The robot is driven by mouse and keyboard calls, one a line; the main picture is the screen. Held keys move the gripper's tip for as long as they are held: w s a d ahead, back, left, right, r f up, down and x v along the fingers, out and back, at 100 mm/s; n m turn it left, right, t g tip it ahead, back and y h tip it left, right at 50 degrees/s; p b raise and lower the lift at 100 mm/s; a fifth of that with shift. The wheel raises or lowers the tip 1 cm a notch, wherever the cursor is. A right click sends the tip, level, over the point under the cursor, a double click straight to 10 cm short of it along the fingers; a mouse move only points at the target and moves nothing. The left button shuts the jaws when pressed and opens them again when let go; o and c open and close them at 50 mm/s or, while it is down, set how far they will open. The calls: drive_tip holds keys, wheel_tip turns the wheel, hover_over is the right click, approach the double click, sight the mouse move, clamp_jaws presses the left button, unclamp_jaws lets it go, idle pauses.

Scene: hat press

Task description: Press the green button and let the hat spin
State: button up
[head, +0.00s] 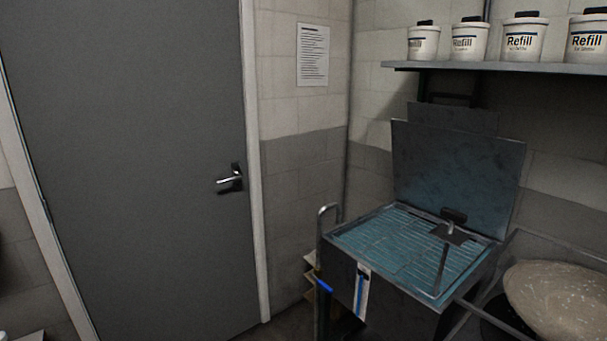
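No green button is clearly visible in the head view. A rounded, beige speckled thing (558,298) is at the lower right, cut off by the picture's edge. I cannot tell whether it is the hat. My gripper is not in view.
A dark metal unit with a blue-green slatted top (385,245) and an upright back panel (455,175) stands right of centre. Several white "Refill" tubs (522,40) stand on a shelf (500,67) above. A closed grey door (130,150) fills the left. A paper sheet (313,55) hangs beside it.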

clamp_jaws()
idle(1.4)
